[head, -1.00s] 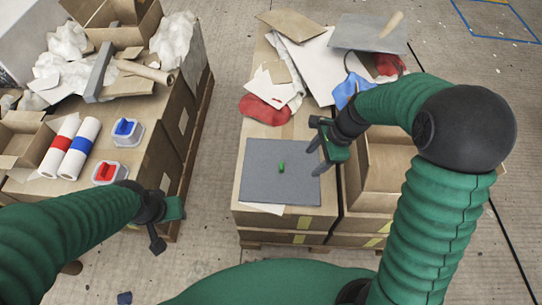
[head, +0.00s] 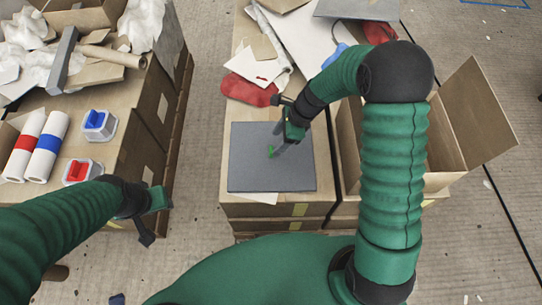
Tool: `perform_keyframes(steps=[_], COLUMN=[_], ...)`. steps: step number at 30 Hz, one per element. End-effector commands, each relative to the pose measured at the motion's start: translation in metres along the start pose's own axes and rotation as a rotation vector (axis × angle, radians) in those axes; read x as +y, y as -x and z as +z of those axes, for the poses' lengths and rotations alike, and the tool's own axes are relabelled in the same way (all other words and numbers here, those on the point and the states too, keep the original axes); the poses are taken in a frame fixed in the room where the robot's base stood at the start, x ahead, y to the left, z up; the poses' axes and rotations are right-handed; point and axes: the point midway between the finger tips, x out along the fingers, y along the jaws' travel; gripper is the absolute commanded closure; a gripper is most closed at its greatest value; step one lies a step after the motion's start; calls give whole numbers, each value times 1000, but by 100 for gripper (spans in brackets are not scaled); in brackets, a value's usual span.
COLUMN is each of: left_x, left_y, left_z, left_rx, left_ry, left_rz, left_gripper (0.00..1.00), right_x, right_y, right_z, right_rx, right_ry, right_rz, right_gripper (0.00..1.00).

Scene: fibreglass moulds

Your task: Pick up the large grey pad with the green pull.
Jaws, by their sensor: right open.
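The large grey pad (head: 250,170) lies flat on the cardboard box top in the middle. Its small green pull (head: 270,151) stands near the pad's centre. My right gripper (head: 275,147) is over the pad with its fingers pointing down at the pull. The fingers are open and very close to the pull; whether they touch it I cannot tell, as the gripper partly hides that spot. My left gripper (head: 155,218) hangs empty at the lower left, beside the left box stack and away from the pad. How far its jaws are apart is unclear.
A red cloth (head: 247,90), white sheets and cardboard scraps lie just behind the pad. An open carton (head: 440,140) stands to the right. Bare floor separates the stacks.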

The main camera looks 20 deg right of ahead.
Motion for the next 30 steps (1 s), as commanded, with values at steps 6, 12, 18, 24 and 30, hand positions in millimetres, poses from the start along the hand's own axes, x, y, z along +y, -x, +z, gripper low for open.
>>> perform_keyframes(steps=[6,12,18,24,30], left_x=[0,0,0,0,0], left_y=[-15,-29,-27,-27,-27], left_z=[3,7,6,6,6], left_rx=[1,0,0,1,0], left_ry=[0,0,0,0,0], left_rz=[0,0,0,0,0], left_gripper=[64,64,64,64,64], right_x=[0,0,0,0,0], right_y=[-27,-58,-56,-56,-56], right_z=[-5,-6,-5,-5,-5], right_rx=[0,-1,0,0,0], right_ry=[-1,0,0,0,0], right_rz=[1,1,-1,0,-1], right_gripper=[42,42,42,68,94])
